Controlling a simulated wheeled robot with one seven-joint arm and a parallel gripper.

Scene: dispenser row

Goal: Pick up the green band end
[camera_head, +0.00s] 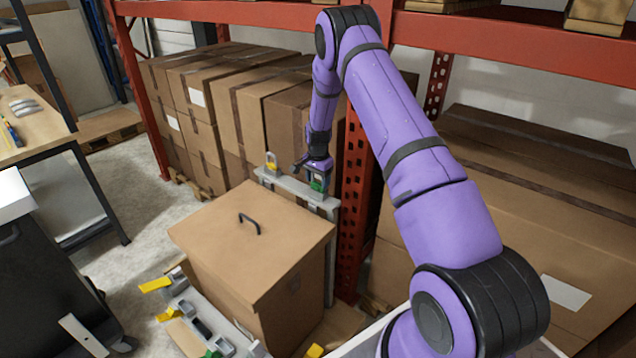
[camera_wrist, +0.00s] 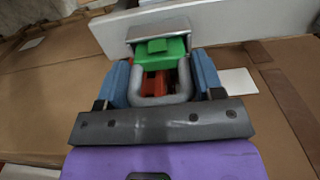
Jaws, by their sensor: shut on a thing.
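The green band end (camera_head: 317,186) shows at a grey dispenser on the rail behind the large cardboard box. In the wrist view the green band end (camera_wrist: 160,48) sits at the mouth of a grey metal housing (camera_wrist: 158,30), with a grey loop (camera_wrist: 160,99) in front of it. My gripper (camera_head: 317,176) is at this dispenser. In the wrist view the blue fingers of my gripper (camera_wrist: 160,78) stand on both sides of the green piece and loop, closed on it. Red parts show inside the loop. The exact contact is partly hidden.
A yellow band end (camera_head: 271,160) sits left on the same rail (camera_head: 290,186). The lidded cardboard box (camera_head: 250,245) stands in front. More dispensers with yellow (camera_head: 156,285) and green ends are at lower left. A red rack post (camera_head: 358,195) stands close to the right of my gripper.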

